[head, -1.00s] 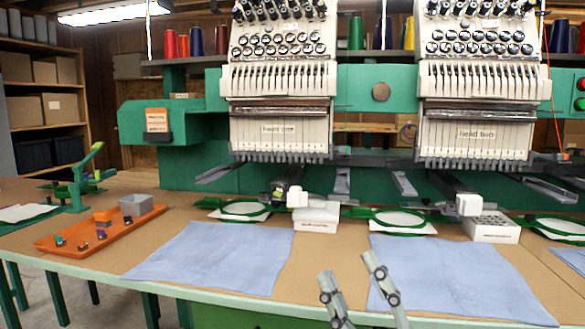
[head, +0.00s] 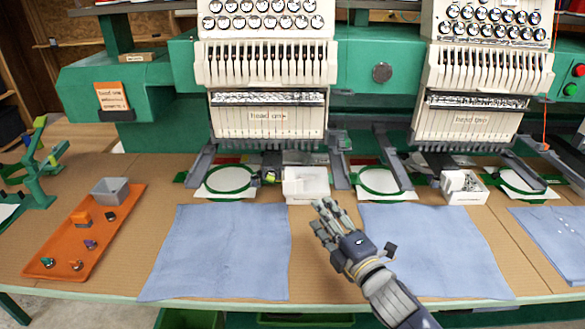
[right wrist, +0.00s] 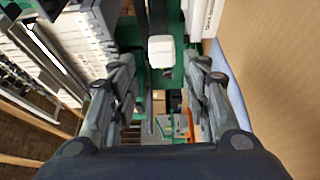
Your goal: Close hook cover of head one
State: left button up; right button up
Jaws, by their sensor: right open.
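Head one (head: 268,117) is the white machine head at the left of the middle in the head view. Below it is a dark lower arm (head: 270,160) with a small yellow-green part at its front end. A white piece (head: 291,188), which looks like the hook cover, sits right of that end, against a white box, apparently swung aside. The right wrist view shows a white block (right wrist: 160,50) on a dark arm, beyond the fingers. My right gripper (head: 326,210) is open and empty, in front of the white box, its fingers also in the wrist view (right wrist: 160,82).
Head two (head: 470,120) stands to the right, with a white box (head: 466,193) below it. Green hoops (head: 228,180) lie under the heads. Blue cloths (head: 220,250) cover parts of the table. An orange tray (head: 112,228) with a grey bin and small pieces lies left.

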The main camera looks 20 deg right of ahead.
aim_at(301, 186)
jog(key=w, duration=0.3)
jog(key=w+a, duration=0.1)
jog(key=w, duration=0.3)
jog(key=w+p, duration=0.1)
jog(key=w, duration=0.2)
jog(key=shift+w+a, duration=0.3)
grip_shut()
